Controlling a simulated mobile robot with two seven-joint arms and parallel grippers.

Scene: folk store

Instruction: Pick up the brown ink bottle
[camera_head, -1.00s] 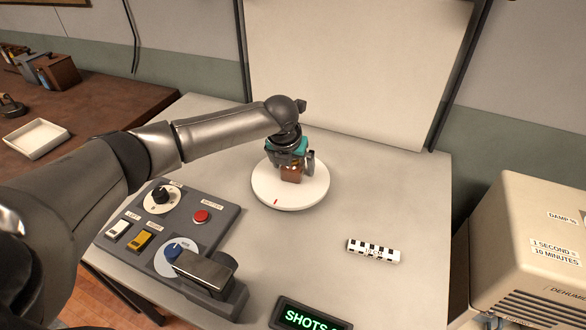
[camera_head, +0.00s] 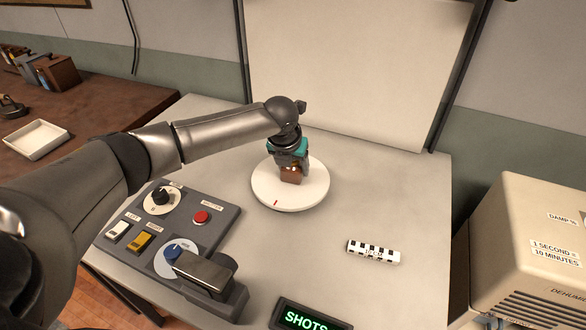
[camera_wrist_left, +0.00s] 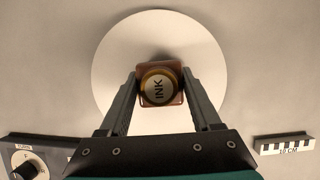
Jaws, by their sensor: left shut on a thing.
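The brown ink bottle (camera_head: 291,176) stands on the round white turntable (camera_head: 312,196). In the left wrist view its lid, marked INK (camera_wrist_left: 158,88), faces the camera. My left gripper (camera_head: 292,170) reaches down over the bottle from above and is shut on it. In the left wrist view the two fingers (camera_wrist_left: 160,95) press against the bottle's left and right sides. The bottle looks upright and at or very near the turntable surface; any small gap beneath it cannot be told. The upper part of the bottle is hidden behind the gripper in the head view. My right gripper is not in view.
A control panel (camera_head: 222,222) with knobs, switches and a red button lies left of the turntable. A checkered scale bar (camera_head: 373,251) lies to the right, and a lit SHOTS display (camera_head: 308,316) in front. A pale backdrop (camera_head: 350,70) rises behind. The table's right side is mostly clear.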

